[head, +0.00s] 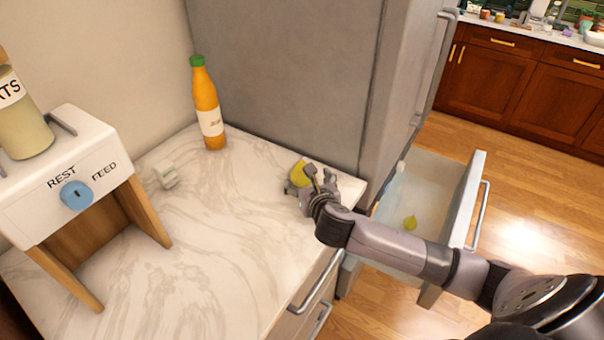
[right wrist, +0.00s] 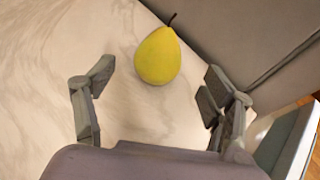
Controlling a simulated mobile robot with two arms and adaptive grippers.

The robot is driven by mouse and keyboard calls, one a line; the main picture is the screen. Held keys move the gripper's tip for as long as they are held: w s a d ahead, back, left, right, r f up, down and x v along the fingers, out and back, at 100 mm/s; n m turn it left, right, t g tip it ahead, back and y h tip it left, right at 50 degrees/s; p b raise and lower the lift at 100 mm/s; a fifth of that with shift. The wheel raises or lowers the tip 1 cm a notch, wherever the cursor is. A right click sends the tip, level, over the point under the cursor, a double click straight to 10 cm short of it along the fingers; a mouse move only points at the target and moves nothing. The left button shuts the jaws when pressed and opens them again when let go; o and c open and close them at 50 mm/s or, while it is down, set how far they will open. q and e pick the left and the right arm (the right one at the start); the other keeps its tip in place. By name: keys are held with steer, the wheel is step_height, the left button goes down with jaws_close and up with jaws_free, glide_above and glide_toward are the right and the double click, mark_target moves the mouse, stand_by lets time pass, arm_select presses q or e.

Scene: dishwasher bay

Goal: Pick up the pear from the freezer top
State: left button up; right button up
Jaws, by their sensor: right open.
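A yellow pear (head: 298,172) sits on the white marble counter (head: 215,250), close to the grey fridge side. In the head view my right gripper (head: 312,183) is right at it and partly hides it. In the right wrist view the pear (right wrist: 158,55) lies just beyond the open fingers of my right gripper (right wrist: 158,79), roughly centred between them, with its dark stem pointing away. A gap shows between the pear and each finger. My left gripper is not in view.
An orange bottle with a green cap (head: 208,105) stands at the back of the counter. A small pale block (head: 166,175) and a white dispenser (head: 70,185) are at the left. The grey fridge (head: 290,75) borders the counter. The open drawer (head: 460,195) juts out below my right arm.

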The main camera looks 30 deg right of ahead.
mark_target(304, 178)
steer(key=shift+f+p+x, duration=0.15)
steer(key=shift+p+x, duration=0.1)
steer(key=shift+x, duration=1.15)
steer(key=shift+f+p+x, duration=0.1)
steer(key=shift+p+x, duration=0.15)
steer(key=shift+x, duration=1.15)
steer(key=shift+s, duration=0.1)
steer(key=shift+c, duration=0.2)
steer(key=c, duration=1.3)
